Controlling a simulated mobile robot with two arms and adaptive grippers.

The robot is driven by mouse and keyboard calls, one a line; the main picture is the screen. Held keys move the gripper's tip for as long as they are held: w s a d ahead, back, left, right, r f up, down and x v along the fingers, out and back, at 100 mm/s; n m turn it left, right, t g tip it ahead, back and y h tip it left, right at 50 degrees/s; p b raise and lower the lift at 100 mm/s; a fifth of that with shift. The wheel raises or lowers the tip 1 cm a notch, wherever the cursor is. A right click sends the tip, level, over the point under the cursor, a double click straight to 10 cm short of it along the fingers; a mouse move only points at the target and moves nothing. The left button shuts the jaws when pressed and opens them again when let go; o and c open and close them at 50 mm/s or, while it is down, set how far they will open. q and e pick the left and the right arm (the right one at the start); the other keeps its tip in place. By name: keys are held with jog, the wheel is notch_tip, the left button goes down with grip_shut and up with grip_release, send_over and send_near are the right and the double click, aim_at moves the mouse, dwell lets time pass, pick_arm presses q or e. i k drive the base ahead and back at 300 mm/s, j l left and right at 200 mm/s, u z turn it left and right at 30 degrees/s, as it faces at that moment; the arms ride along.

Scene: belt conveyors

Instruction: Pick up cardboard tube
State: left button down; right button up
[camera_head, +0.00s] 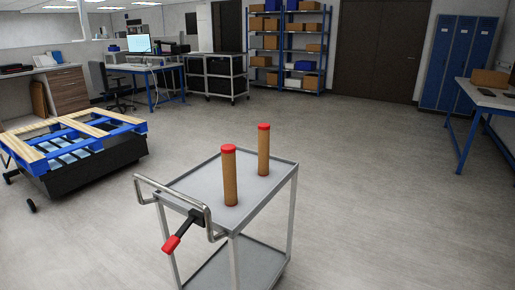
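Two brown cardboard tubes with red caps stand upright on the top shelf of a grey cart (180,190). Neither of my grippers is in view, and nothing is holding the tubes.
The cart has a metal push handle (150,184) on its left side, with a black and red lever-like part (173,242) by it. A blue pallet (85,150) on a dark wheeled base stands left. A blue-legged table (485,97) stands right. Open floor surrounds the cart.

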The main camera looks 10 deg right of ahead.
aim_at(263, 128)
jog(key=i+l+u, duration=0.45)
jog(key=i+l, duration=0.25)
jog(key=i, duration=0.05)
